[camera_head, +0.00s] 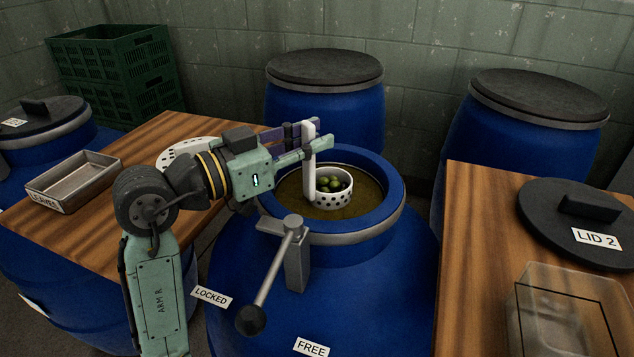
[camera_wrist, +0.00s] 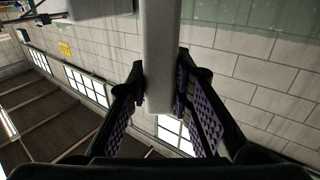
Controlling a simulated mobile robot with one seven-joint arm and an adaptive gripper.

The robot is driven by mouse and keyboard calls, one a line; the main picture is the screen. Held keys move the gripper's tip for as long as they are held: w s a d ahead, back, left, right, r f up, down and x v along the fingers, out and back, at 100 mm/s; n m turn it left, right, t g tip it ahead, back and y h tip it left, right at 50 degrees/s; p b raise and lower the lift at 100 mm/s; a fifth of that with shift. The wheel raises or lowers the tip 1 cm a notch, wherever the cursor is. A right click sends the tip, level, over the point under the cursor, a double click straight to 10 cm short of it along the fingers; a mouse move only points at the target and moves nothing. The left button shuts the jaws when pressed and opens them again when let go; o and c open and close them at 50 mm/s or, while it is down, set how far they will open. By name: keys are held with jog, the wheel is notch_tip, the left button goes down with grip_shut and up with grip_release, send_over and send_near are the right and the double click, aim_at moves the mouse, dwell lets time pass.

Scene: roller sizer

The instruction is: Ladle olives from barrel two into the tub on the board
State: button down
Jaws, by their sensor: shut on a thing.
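My gripper (camera_head: 307,142) is shut on the upright white handle of the ladle (camera_head: 331,202). The handle also shows between the fingers in the wrist view (camera_wrist: 161,60). The ladle's white perforated cup holds several green olives (camera_head: 334,184) and is inside the mouth of the open blue barrel (camera_head: 385,212), at or just above the brownish brine (camera_head: 290,193); I cannot tell which. The clear tub (camera_head: 565,300) stands on the right wooden board (camera_head: 468,255), within a black outline. The olives in the wrist view are out of sight.
A lever (camera_head: 270,278) on the barrel's front rim has LOCKED and FREE labels near it. The black lid marked LID 2 (camera_head: 548,228) lies behind the tub. A LEAVES tray (camera_head: 75,182) and a white perforated disc (camera_head: 176,153) are on the left board. Lidded barrels stand behind.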

jog(key=shift+r+p, duration=3.05)
jog(key=shift+r, duration=1.6)
